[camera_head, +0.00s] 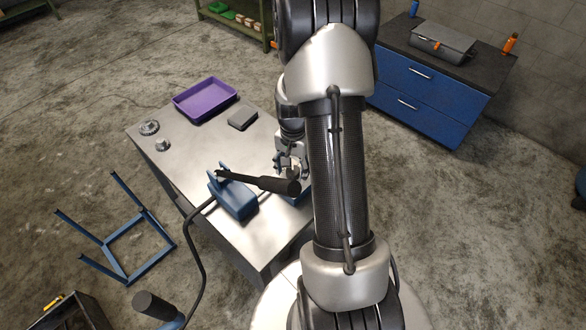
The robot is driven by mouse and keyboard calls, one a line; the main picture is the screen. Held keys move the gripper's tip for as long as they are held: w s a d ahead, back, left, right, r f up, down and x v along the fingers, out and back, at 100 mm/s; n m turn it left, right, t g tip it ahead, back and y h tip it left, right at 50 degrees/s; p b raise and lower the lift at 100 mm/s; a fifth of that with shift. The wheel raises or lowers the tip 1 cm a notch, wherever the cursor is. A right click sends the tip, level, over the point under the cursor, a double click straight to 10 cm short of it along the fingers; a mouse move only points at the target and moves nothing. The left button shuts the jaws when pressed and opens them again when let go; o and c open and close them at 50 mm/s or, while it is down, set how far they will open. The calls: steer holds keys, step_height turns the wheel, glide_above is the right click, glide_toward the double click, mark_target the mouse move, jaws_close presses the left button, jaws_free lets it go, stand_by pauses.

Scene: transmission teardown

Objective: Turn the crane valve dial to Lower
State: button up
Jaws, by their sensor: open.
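A blue hand-pump unit (233,199) with a long black-gripped lever (262,183) stands on the metal table. A black hose runs from it to the floor. My gripper (291,168) is open, low over the table just beyond the lever's thick end. The lever and my arm partly cover it. Some blue surface (303,196) shows below my gripper, beside my arm, but I cannot tell what it belongs to. I cannot make out the valve dial or its setting in this view.
A purple tray (205,99), a dark grey block (243,119) and two gears (149,128) lie on the table's far part. A blue frame (121,233) stands on the floor at left. A blue drawer cabinet (425,99) is at the back right.

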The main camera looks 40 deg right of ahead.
steer(key=c, duration=1.1)
steer(key=shift+o, duration=0.2)
steer(key=shift+m, duration=0.3)
steer(key=m+p, duration=0.1)
steer(key=m, duration=0.3)
steer(key=shift+m+p, duration=0.45)
steer(key=shift+m, duration=1.65)
